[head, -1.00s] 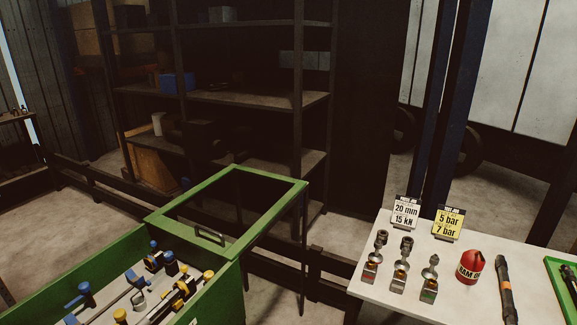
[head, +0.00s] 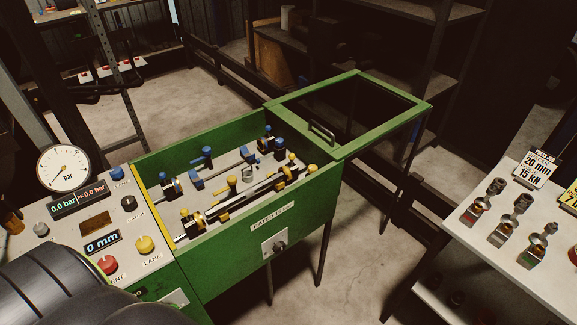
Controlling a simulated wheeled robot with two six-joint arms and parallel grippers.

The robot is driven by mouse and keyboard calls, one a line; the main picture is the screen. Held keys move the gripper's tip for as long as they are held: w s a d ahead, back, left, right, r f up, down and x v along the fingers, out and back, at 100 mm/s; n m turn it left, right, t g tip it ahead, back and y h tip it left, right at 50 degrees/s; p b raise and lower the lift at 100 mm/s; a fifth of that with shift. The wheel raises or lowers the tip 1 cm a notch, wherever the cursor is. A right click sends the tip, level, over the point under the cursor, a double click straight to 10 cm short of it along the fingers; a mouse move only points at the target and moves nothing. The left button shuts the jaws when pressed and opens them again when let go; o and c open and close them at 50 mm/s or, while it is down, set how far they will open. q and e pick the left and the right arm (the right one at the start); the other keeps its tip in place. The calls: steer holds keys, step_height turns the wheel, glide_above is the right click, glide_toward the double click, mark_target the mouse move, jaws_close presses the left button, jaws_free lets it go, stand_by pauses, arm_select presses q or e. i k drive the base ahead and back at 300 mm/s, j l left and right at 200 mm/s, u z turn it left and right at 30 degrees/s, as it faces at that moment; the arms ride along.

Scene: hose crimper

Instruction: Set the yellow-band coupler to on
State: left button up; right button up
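The open green test box (head: 262,222) holds two rows of fittings, one with blue parts and one with yellow parts. The yellow row has a long metal rod (head: 248,196), a yellow-topped fitting (head: 232,182) near its middle, a yellow-topped fitting (head: 184,214) at its near left end and several yellow parts at its far right end. I cannot tell which of these is the yellow-band coupler, or its setting. Neither of my grippers is in view; only a dark part of my arm shows at the lower left.
The control panel left of the box has a pressure gauge (head: 63,168), a red button (head: 108,264), a yellow LANE knob (head: 145,244) and a black LATCH knob (head: 128,203). The framed lid (head: 345,146) lies open to the right. A white table (head: 468,232) with metal fittings stands right.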

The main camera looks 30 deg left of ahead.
mark_target(194, 222)
steer(key=i+j+u, duration=0.1)
steer(key=u, duration=1.65)
